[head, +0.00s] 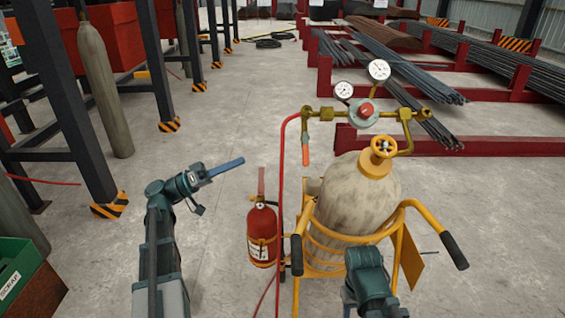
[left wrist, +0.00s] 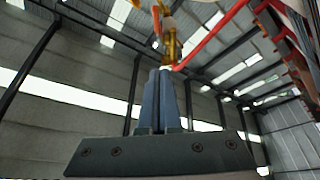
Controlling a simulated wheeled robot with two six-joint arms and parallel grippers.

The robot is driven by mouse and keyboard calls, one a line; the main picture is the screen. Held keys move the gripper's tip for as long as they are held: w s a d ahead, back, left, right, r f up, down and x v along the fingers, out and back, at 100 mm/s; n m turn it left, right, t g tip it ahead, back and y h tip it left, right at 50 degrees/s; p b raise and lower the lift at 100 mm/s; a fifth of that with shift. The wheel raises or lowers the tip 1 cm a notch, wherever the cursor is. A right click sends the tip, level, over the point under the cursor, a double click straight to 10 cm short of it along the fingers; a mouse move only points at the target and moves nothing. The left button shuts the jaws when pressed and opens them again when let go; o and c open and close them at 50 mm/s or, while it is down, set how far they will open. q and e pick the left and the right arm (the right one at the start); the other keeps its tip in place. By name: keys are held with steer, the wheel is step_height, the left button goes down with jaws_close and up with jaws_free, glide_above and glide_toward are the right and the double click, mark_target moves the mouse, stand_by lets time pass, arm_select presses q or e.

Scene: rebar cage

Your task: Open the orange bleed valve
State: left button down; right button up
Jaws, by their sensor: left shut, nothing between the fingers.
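The orange bleed valve's lever (head: 305,149) hangs down from the left end of the brass manifold (head: 340,114), above and left of the tan gas cylinder (head: 348,200). My left gripper (head: 242,161) is shut and empty, left of the lever and apart from it, with its blue fingers pointing right. In the left wrist view the closed fingers (left wrist: 160,75) point up at a brass and orange fitting (left wrist: 168,42), partly cut by the top edge. I cannot tell the distance there. A part of my right arm shows at the bottom of the head view, but no right fingers show.
A red hose (head: 281,190) runs down from the manifold between my left gripper and the lever. Two gauges (head: 379,70) and a yellow handwheel (head: 383,150) are at the right. A fire extinguisher (head: 262,235) stands by the yellow cart (head: 322,258).

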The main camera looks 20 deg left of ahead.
arm_select(q)
steer(key=p, duration=0.3)
glide_toward(305, 149)
step_height(305, 149, up, 3)
steer(key=w+a, duration=0.2)
steer(key=shift+w+d+f+b, duration=0.1)
steer(key=shift+d+f+b, duration=0.15)
steer(key=shift+d, duration=0.5)
steer(key=shift+w+d+f+b, duration=0.15)
steer(key=shift+d+f, duration=0.1)
steer(key=shift+d, duration=0.5)
steer(key=shift+w+d+f+b, duration=0.15)
steer(key=shift+d+f, duration=0.1)
steer(key=shift+d, duration=0.5)
steer(key=d+n+t+b, duration=0.1)
steer(key=b, duration=0.1)
steer(key=f+n+t+b, duration=0.1)
steer(key=t, duration=0.1)
steer(key=d+n+t+y+b, duration=0.1)
steer(key=t+b, duration=0.1)
steer(key=shift+s+d+f+b, duration=0.3)
steer(key=shift+s+d, duration=0.05)
